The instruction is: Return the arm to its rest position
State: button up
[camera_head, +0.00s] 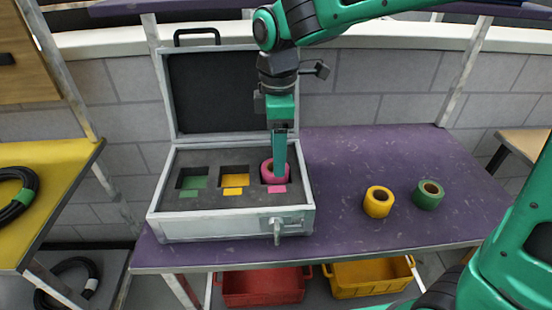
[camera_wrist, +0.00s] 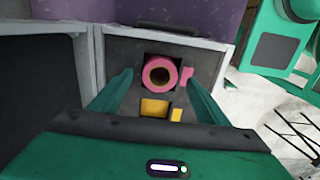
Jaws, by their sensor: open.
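My gripper (camera_head: 279,150) reaches down over the right part of an open grey case (camera_head: 228,228) on the purple table. In the wrist view its two green fingers (camera_wrist: 158,85) stand apart on either side of a pink tape roll (camera_wrist: 159,74). The fingers are open, and I cannot tell whether either touches the roll. The pink roll (camera_head: 267,172) sits in the right cutout of the case's foam, by the pink marker. The green-marked left cutout (camera_head: 194,180) and the yellow-marked middle cutout (camera_head: 235,178) hold no roll.
A yellow tape roll (camera_head: 378,202) and a green tape roll (camera_head: 428,195) stand on the purple table (camera_head: 340,235) right of the case. The raised case lid (camera_head: 216,95) is behind my gripper. Red (camera_head: 262,287) and yellow (camera_head: 368,277) bins are below. A yellow table (camera_head: 50,175) stands left.

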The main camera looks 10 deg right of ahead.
notch_tip(320, 180, up, 6)
jog(key=r, duration=0.1)
jog(key=s+d+f+m, duration=0.2)
jog(key=d+m, duration=0.3)
jog(key=d, duration=0.5)
jog(key=s+d+f+m, duration=0.15)
jog(key=d+m, duration=0.35)
jog(key=d, duration=0.5)
jog(key=s+d+f+m, duration=0.3)
jog(key=s+d+m, duration=0.4)
jog(key=s, duration=0.1)
jog(key=s+d+f+m, duration=0.4)
jog(key=s+d+m, duration=0.3)
jog(key=s, duration=0.2)
jog(key=shift+s+d, duration=0.2)
jog(key=shift+d, duration=0.05)
jog(key=shift+w+f, duration=0.1)
jog(key=shift+w, duration=0.05)
jog(key=shift+w+f, duration=0.2)
jog(key=shift+w, duration=0.3)
